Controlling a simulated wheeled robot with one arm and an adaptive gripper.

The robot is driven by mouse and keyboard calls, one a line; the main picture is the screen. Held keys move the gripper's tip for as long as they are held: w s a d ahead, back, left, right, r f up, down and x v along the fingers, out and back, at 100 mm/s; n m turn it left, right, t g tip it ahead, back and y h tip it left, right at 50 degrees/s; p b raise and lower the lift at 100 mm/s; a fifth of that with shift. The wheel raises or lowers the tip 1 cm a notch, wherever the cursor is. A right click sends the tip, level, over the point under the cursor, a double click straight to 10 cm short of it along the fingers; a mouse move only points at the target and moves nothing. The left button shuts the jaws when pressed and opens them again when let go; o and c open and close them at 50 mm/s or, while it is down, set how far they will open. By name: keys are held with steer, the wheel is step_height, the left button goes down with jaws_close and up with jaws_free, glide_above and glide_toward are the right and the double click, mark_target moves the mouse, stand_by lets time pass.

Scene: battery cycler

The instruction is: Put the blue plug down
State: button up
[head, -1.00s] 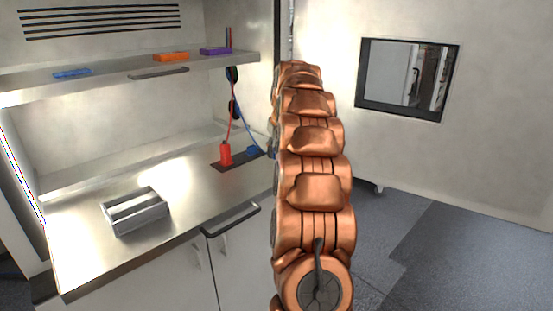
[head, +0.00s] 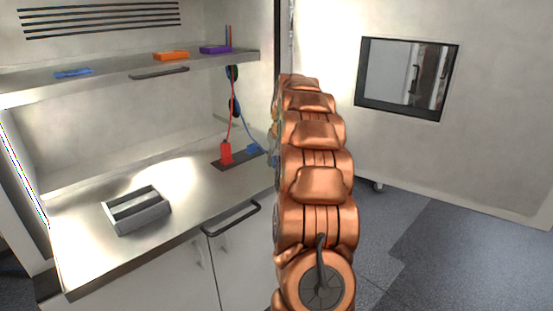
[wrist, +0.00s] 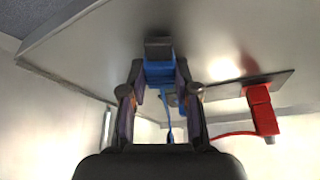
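The blue plug (wrist: 160,72) is between the fingertips of my gripper (wrist: 159,76) in the wrist view. It fills the gap, so my gripper looks shut on it. A dark block (wrist: 158,45) shows at the plug's far end, and its blue cable runs back between the fingers. In the head view my copper arm hides the gripper. A blue shape (head: 254,149) shows just left of the arm, at the right end of a dark strip (head: 238,164) on the counter. I cannot tell whether the plug touches the surface.
A red plug (head: 226,153) stands on the dark strip, also in the wrist view (wrist: 262,108). A grey divided tray (head: 137,211) sits at the counter's front left. Blue, orange (head: 171,56) and purple items lie on the shelf above. The middle of the counter (head: 190,180) is clear.

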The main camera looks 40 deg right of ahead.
steer(key=o, duration=0.5)
steer(key=shift+r, duration=0.15)
steer(key=shift+r, duration=0.15)
steer(key=b+v, duration=0.2)
steer(key=v, duration=0.9)
steer(key=shift+s+a+r+b, duration=0.1)
steer(key=shift+s+r+b, duration=0.1)
steer(key=shift+r+b, duration=0.15)
